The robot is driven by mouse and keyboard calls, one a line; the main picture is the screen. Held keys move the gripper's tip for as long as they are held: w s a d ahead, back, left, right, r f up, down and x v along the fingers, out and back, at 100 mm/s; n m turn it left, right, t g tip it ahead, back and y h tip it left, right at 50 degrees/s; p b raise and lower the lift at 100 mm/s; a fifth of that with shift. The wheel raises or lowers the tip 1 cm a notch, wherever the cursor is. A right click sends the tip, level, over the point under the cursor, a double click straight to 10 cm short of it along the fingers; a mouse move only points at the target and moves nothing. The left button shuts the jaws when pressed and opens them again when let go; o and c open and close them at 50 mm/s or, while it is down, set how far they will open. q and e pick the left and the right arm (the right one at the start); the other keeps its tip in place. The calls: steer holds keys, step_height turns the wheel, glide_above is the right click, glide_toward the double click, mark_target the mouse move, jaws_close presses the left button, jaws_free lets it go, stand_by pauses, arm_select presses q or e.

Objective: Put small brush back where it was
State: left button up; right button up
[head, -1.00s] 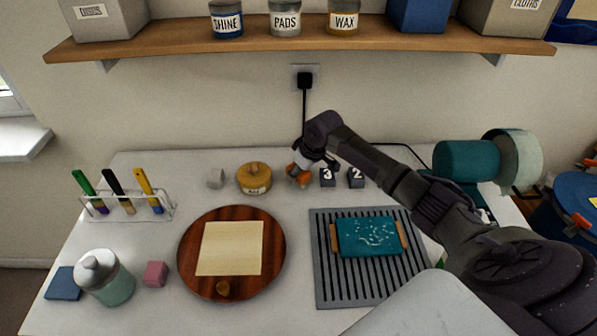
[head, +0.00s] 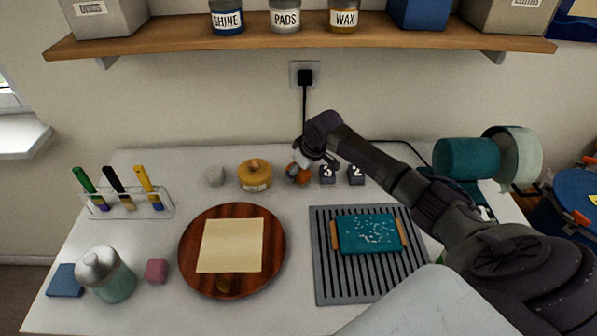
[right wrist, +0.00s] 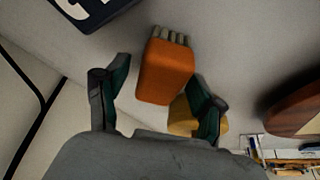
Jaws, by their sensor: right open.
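My right gripper (head: 303,166) is open at the back of the table. In the right wrist view the open fingers (right wrist: 160,82) are on either side of an orange block (right wrist: 165,75) with several grey tufts at one end. It may be the small brush; I cannot tell for sure. The orange thing (head: 297,174) is partly hidden by the gripper in the head view, left of the block marked 3 (head: 327,175). Brushes with green (head: 84,181), black (head: 114,182) and yellow (head: 144,181) handles stand in a clear rack (head: 128,208). My left gripper is not in view.
The block marked 2 (head: 356,176) is on the right. A round wooden board (head: 270,275) and a grey slotted mat (head: 326,285) lie in front.

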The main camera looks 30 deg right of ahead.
steer(key=b+v, duration=0.1)
steer(key=v, duration=1.1)
steer(key=shift+f, duration=0.15)
